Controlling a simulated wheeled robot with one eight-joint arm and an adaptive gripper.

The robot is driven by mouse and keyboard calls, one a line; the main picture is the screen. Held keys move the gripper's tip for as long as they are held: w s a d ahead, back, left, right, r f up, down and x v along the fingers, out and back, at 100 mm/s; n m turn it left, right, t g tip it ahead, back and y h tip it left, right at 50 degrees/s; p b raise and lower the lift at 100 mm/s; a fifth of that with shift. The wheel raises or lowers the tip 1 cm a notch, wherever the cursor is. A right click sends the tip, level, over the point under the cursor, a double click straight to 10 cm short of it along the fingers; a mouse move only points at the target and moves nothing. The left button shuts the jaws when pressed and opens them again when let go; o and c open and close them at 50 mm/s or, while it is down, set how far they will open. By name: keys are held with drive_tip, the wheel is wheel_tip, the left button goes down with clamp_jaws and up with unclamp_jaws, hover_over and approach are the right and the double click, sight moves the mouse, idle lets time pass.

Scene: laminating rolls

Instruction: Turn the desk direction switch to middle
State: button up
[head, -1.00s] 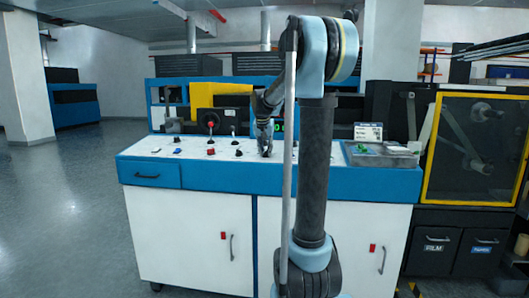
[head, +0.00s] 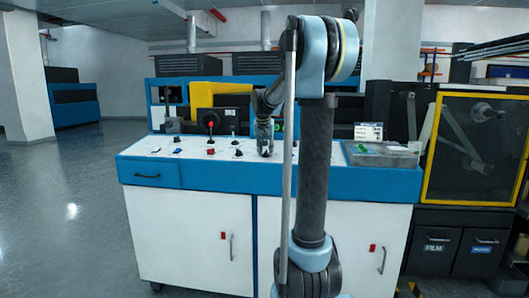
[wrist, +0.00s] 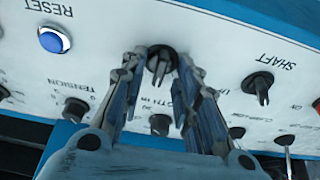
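A black rotary switch (wrist: 160,66) stands on the white desk panel in the wrist view, between my fingertips. The label near it is partly hidden by my fingers, so I cannot read its name in full. My gripper (wrist: 161,58) is open, with a finger on each side of the switch and small gaps visible. Another black switch (wrist: 258,84) sits to the right, near the word SHAFT. In the head view my gripper (head: 265,152) points down at the desk top (head: 215,156), and the switch under it is hidden.
A blue RESET button (wrist: 54,40) and a black TENSION knob (wrist: 75,108) lie left of my gripper. More knobs (wrist: 160,124) sit close to my fingers. Open floor (head: 70,210) lies to the left.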

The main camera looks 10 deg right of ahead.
drive_tip(key=v, duration=1.1)
drive_tip(key=shift+r, duration=0.4)
drive_tip(key=shift+s, duration=0.15)
drive_tip(key=s+f+n+g, duration=0.1)
drive_tip(key=s+f+n, duration=0.1)
drive_tip(key=s+f, duration=1.4)
drive_tip(key=s+d+f+n+g+y, duration=0.1)
drive_tip(key=s+f, duration=1.4)
drive_tip(key=s, duration=0.8)
drive_tip(key=shift+f+n+g+y, duration=0.3)
drive_tip(key=shift+f+n, duration=0.05)
drive_tip(key=shift+n, duration=0.05)
drive_tip(key=shift+d, duration=0.1)
drive_tip(key=shift+w+f, duration=0.2)
drive_tip(key=shift+w, duration=0.2)
